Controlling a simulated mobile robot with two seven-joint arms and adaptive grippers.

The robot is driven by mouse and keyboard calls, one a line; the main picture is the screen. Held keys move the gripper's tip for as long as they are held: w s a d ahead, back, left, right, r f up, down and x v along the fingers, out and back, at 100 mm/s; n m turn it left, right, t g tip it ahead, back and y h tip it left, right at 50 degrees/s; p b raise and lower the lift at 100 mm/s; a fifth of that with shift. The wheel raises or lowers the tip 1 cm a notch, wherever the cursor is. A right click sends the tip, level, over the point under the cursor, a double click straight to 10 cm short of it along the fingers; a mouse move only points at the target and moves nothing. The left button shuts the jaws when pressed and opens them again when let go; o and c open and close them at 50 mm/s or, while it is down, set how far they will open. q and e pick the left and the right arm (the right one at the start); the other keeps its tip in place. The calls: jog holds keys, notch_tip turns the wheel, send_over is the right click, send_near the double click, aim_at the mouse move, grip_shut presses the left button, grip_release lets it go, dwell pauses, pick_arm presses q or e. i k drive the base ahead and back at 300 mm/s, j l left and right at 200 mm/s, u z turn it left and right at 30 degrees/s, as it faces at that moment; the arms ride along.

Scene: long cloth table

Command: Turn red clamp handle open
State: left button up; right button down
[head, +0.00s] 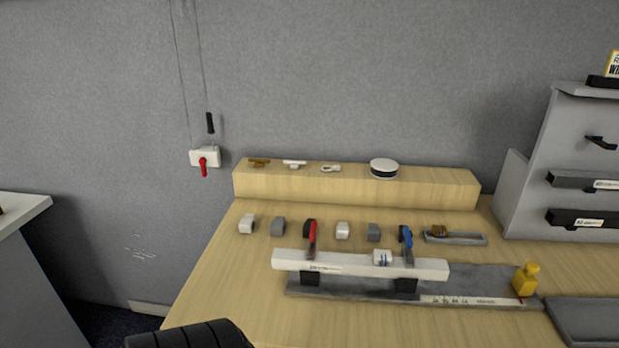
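A red clamp handle (312,234) stands up, slightly tilted, on a pale bar (430,267) in the fixture on the table. A matching blue handle (406,236) stands further right on the same bar. The bar rests on dark blocks above a grey base plate (465,282). Whether the red handle grips the bar cannot be told from here. Neither gripper is seen; a dark ribbed part at the bottom left edge may belong to my arm. Nothing touches the red handle.
Small grey and white blocks (278,227) line the table behind the bar. A wooden step (350,184) carries small parts and a round tin (384,168). A yellow piece (525,280) stands at right. A wall switch (205,157) has its own red lever. The front-left tabletop is clear.

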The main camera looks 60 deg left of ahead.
aim_at(311, 248)
jog(key=u, duration=1.75)
